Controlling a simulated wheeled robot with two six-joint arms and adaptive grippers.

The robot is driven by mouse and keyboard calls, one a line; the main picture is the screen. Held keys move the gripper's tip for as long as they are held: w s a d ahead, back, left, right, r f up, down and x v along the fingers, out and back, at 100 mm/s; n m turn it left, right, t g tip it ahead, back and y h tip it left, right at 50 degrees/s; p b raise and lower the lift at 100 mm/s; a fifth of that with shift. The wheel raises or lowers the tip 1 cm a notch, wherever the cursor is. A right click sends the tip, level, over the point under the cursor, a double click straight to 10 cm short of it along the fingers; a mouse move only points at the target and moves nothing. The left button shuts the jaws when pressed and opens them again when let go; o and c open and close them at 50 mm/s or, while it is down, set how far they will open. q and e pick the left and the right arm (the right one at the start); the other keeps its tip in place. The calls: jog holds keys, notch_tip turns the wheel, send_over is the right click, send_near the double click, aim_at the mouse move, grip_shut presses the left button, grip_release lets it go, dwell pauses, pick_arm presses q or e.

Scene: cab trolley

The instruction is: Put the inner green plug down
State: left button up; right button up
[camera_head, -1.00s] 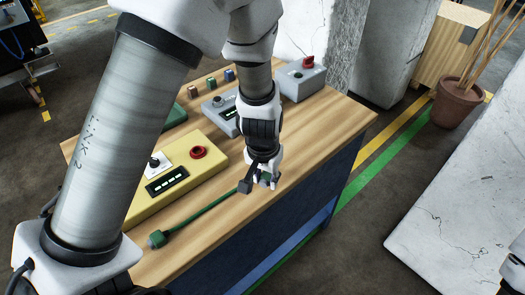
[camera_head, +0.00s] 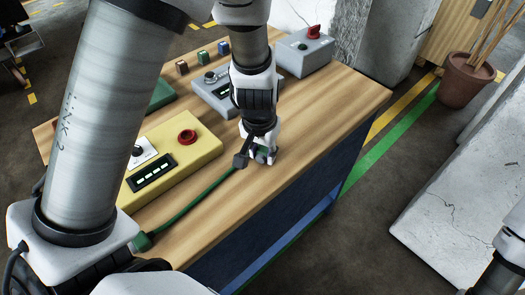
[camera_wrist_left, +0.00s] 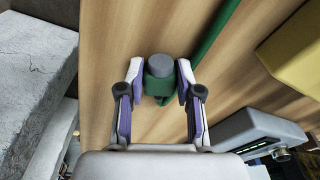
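The inner green plug (camera_head: 262,156) is at my left gripper's tips near the table's front edge. In the left wrist view the plug (camera_wrist_left: 159,88) has a green body and a grey round end, and sits between the fingers. My left gripper (camera_wrist_left: 160,82) has a finger close against each side of it and looks shut on it. In the head view the left gripper (camera_head: 258,154) points down, low over the wood. I cannot tell whether the plug touches the table. My right gripper is out of view.
A green cable (camera_head: 195,200) runs to another green plug (camera_head: 142,241) at the table's left front. A yellow box (camera_head: 170,150) with a red button lies left of the gripper. Grey boxes (camera_head: 303,52) stand behind. Bare wood (camera_head: 310,135) lies right of the gripper.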

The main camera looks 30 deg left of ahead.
aim_at(260, 158)
pick_arm(q)
jog(key=o, duration=0.4)
jog(key=shift+w, duration=0.1)
jog(key=shift+c, duration=0.2)
jog(key=shift+r+p, duration=0.3)
jog(key=shift+p, duration=0.05)
notch_tip(260, 158, up, 12)
jog(key=s+p, duration=0.1)
jog(key=p, duration=0.1)
jog(key=shift+s+f, duration=0.15)
jog(key=shift+s, duration=0.1)
jog(key=shift+d, duration=0.15)
